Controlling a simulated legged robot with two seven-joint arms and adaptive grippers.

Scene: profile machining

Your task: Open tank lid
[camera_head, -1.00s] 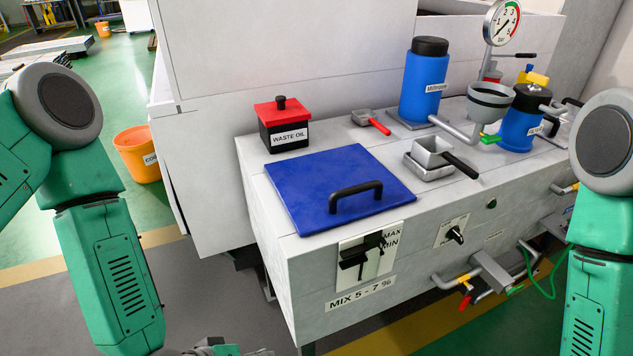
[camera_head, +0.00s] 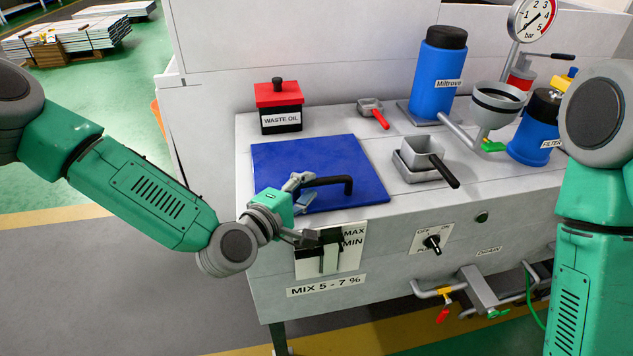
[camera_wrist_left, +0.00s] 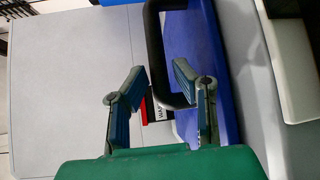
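The blue tank lid (camera_head: 345,165) lies closed and flat on top of the grey machine. Its black bar handle (camera_head: 330,181) stands up near the lid's front edge. My left gripper (camera_head: 306,208) is open at the left end of the handle, with one finger beside the handle and the other in front of the machine's front edge. In the left wrist view, the handle (camera_wrist_left: 156,50) passes between the two open fingertips (camera_wrist_left: 160,72), and neither finger is clearly pressed on it. The blue lid (camera_wrist_left: 210,65) shows behind the right finger. My right gripper is outside the picture.
A waste oil box (camera_head: 279,108) with a red top stands behind the lid. A grey square cup (camera_head: 424,152) with a black handle sits to its right, and a blue Miltrove container (camera_head: 437,75) behind. A MAX/MIN level gauge (camera_head: 330,252) is on the front face below the gripper.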

